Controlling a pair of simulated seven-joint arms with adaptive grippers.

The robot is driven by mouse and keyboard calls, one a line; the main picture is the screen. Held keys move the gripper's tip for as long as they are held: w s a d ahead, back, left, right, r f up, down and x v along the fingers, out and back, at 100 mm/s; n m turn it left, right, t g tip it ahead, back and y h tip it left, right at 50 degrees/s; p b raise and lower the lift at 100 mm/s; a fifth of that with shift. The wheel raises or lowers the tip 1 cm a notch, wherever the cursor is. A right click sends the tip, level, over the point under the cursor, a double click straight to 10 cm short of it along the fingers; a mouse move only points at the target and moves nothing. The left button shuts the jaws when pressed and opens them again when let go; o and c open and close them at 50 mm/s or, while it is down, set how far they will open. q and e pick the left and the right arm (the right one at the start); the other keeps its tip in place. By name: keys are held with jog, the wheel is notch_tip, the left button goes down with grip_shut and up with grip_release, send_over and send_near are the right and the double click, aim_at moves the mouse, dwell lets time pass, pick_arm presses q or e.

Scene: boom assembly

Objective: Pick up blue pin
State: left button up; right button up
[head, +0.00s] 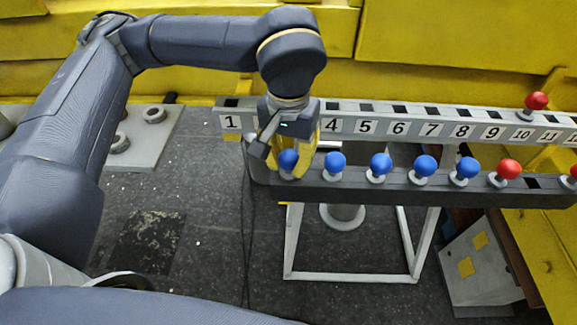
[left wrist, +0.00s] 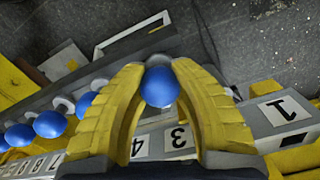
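Several blue ball-topped pins stand in a row in the dark front rail (head: 390,190). The leftmost blue pin (head: 288,160) is between the yellow fingers of my left gripper (head: 290,172). In the left wrist view the fingers (left wrist: 161,72) close in on both sides of its blue ball (left wrist: 160,88) and appear to touch it. The pin looks upright and still at the height of its row. The free blue pins (head: 335,161) stand to its right, and they also show in the left wrist view (left wrist: 48,124). My right gripper is out of view.
A grey numbered rail (head: 385,112) with dark slots runs behind the front rail. A red pin (head: 536,101) stands in it near number 10. More red pins (head: 509,169) stand at the right of the front rail. A yellow wall (head: 455,48) is behind.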

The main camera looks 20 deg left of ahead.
pick_arm(q)
grip_shut()
jog(key=shift+r, duration=0.1)
notch_tip(320, 180, up, 20)
dwell(0.8)
dwell(0.3)
notch_tip(320, 180, up, 7)
jog(key=shift+r, duration=0.2)
dwell(1.1)
dwell(0.3)
